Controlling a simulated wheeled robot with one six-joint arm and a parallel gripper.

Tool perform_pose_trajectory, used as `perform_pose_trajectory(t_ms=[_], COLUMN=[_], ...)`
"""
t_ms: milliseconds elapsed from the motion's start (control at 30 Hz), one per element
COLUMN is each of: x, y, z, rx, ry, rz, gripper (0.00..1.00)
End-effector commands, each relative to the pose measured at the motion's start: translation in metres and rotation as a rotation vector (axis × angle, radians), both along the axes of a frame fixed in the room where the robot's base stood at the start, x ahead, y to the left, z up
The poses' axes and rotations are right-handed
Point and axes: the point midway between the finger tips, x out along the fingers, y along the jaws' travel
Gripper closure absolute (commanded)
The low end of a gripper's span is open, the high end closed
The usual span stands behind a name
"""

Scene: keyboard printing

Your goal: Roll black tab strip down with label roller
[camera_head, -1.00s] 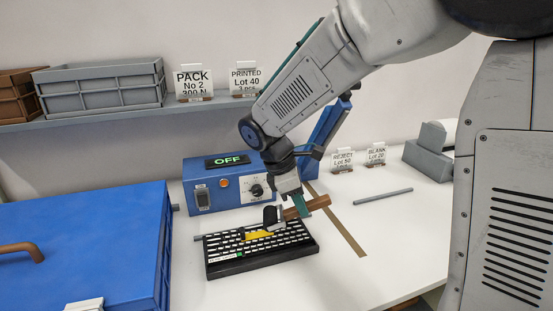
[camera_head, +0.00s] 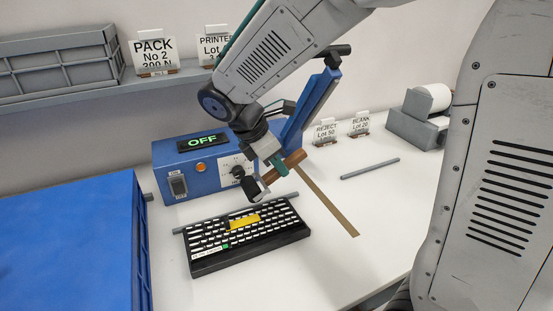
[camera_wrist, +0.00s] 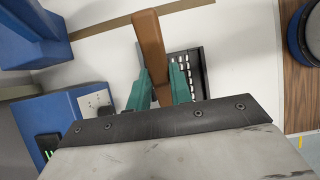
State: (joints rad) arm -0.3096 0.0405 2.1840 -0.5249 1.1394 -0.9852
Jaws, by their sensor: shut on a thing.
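My gripper (camera_head: 277,165) has teal fingers shut on the brown handle of the label roller (camera_head: 296,158). The handle also shows between the fingers in the wrist view (camera_wrist: 150,48). The roller's dark head points down and left, above the back edge of the keyboard and apart from it as far as I can tell. The black keyboard (camera_head: 270,238) lies on the white table with white keys, a yellow patch (camera_head: 244,223) and a small green mark near its front left. I cannot pick out the black tab strip against the black keyboard. The wrist view shows only part of the keyboard.
A blue control box (camera_head: 177,163) reading OFF stands behind the keyboard, with a blue slanted post to its right. A grey rod (camera_head: 181,230) lies along the keyboard's back edge, another (camera_head: 370,168) farther right. A big blue case (camera_head: 65,240) fills the left.

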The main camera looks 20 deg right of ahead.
Motion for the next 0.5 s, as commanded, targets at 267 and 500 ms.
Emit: perform_pose_trajectory(t_ms=[267, 500], x=[0.0, 0.0], y=[0.0, 0.0], z=[-0.034, -0.059], rx=[0.0, 0.0], ry=[0.002, 0.002], rz=[0.0, 0.0], gripper=[1.0, 1.0])
